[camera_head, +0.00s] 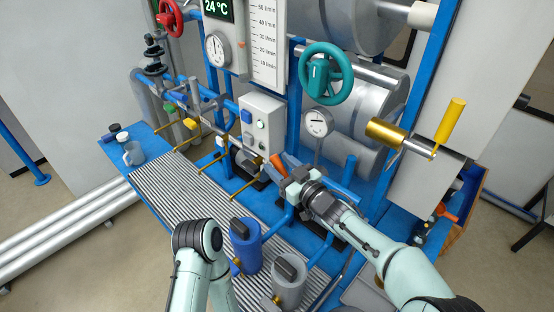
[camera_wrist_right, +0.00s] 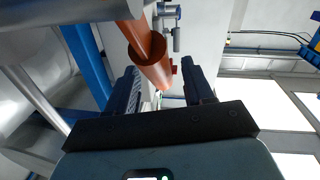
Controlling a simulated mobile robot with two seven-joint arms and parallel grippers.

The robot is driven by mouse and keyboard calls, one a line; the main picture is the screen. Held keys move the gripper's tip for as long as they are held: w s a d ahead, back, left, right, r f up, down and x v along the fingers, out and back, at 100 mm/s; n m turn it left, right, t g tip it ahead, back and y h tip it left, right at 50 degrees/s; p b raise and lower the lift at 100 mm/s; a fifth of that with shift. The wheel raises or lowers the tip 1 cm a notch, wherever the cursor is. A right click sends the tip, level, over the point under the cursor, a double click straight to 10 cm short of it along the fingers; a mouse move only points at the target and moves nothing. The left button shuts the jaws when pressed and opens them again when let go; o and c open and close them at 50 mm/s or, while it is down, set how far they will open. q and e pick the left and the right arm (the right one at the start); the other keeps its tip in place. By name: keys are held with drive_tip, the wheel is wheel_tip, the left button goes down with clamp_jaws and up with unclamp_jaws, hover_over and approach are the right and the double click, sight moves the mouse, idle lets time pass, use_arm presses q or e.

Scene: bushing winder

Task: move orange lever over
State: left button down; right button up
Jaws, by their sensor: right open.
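The orange lever (camera_head: 277,162) is on the pipework below the white control box. It shows large in the right wrist view as an orange-brown hollow part (camera_wrist_right: 150,62) with an open end. My right gripper (camera_head: 290,178) is beside it at the lower right. In the right wrist view my right gripper (camera_wrist_right: 165,88) is open, with the lever's end in front of and partly between its two dark fingers. I cannot tell whether they touch. My left arm shows at the bottom of the head view, but its gripper is not visible.
The white control box (camera_head: 261,124) stands behind the lever. A teal handwheel (camera_head: 325,73) and a pressure gauge (camera_head: 318,122) are above my right arm. A blue canister (camera_head: 244,245) and a grey canister (camera_head: 289,279) stand in front on the ribbed bench (camera_head: 178,192).

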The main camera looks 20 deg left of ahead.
drive_tip(key=shift+x, duration=0.85)
